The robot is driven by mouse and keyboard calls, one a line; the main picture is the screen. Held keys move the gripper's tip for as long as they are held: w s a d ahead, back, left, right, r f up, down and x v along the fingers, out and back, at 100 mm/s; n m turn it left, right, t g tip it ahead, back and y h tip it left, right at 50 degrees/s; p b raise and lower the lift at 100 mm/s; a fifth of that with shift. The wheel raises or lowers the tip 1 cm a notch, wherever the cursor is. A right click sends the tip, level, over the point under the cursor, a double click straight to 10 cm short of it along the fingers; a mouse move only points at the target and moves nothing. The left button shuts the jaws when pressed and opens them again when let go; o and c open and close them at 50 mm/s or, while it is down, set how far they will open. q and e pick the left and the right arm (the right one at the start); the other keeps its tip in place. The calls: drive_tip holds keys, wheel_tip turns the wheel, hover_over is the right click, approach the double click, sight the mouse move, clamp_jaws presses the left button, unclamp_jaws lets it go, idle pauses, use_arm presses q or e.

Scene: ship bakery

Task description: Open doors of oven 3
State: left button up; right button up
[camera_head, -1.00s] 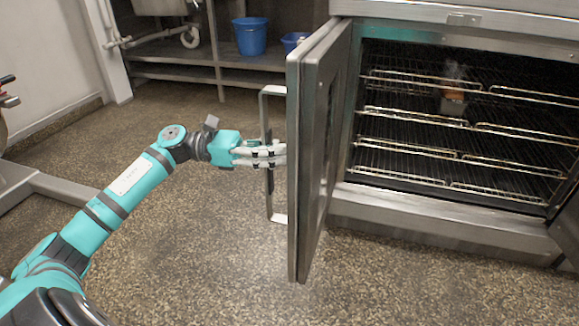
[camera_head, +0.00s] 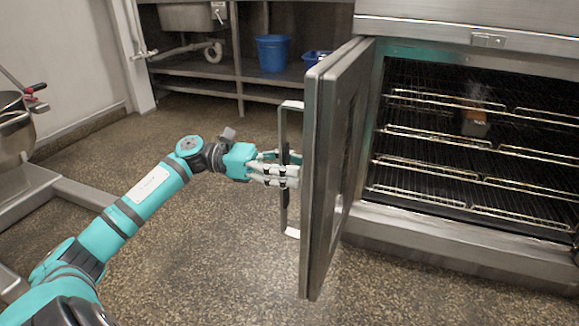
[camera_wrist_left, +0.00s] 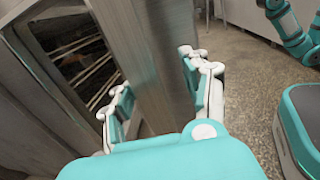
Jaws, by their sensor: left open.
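The oven's left door (camera_head: 333,165) stands swung out from the oven (camera_head: 450,235), seen nearly edge-on. Its bar handle (camera_head: 284,170) faces left. My left gripper (camera_head: 290,170) is at the handle's middle, its fingers open beside the bar; I cannot tell whether they touch it. In the left wrist view the open fingers (camera_wrist_left: 160,90) lie either side of the steel door edge (camera_wrist_left: 155,60). The oven cavity shows wire racks (camera_head: 450,135) and a small brown item (camera_head: 475,122) on one. The right door is not in the head view now. My right gripper is out of the head view.
A steel sink unit with shelves (camera_head: 220,80) stands at the back, holding a blue bucket (camera_head: 273,53) and a blue tub (camera_head: 316,57). A mixer bowl (camera_head: 14,130) and its base (camera_head: 85,195) are at the left. The speckled floor (camera_head: 210,255) before the door is clear.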

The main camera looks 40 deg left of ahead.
use_arm(q)
drive_tip(key=v, duration=1.2)
idle(0.5)
